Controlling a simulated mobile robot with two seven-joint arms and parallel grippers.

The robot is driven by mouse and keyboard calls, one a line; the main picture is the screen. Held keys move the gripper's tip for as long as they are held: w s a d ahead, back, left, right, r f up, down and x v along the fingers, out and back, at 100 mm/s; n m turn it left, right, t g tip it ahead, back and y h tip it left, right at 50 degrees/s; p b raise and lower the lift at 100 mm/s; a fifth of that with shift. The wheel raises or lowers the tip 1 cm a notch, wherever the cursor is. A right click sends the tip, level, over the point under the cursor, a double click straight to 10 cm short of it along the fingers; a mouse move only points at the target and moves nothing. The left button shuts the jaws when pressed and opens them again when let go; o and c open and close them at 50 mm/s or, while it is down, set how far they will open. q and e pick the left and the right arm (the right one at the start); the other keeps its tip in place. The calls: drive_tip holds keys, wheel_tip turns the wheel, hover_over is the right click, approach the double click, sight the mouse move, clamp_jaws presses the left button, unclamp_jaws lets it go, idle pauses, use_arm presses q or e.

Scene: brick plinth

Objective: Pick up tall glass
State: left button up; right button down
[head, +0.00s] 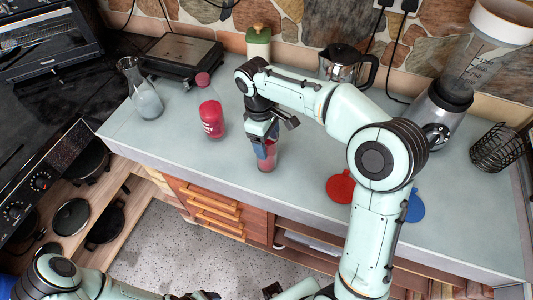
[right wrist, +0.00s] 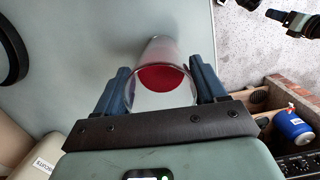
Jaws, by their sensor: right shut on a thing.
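The tall glass (head: 268,161) is clear with red in it and stands upright near the front edge of the grey counter. My right gripper (head: 264,146) comes down on it from above and is shut around its upper part. In the right wrist view, the glass (right wrist: 162,82) sits between the two blue fingers, its round rim toward the camera and red inside. I cannot tell whether its base touches the counter. My left arm (head: 62,278) shows at the bottom left of the head view; its fingers cannot be made out clearly.
A red-capped bottle (head: 210,108) and a glass carafe (head: 141,90) stand left of the glass. A coffee pot (head: 342,65), blender (head: 447,108) and wire basket (head: 492,149) stand right. A red disc (head: 340,187) and blue disc (head: 415,208) lie on the counter.

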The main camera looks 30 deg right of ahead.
drive_tip(key=shift+r, duration=0.3)
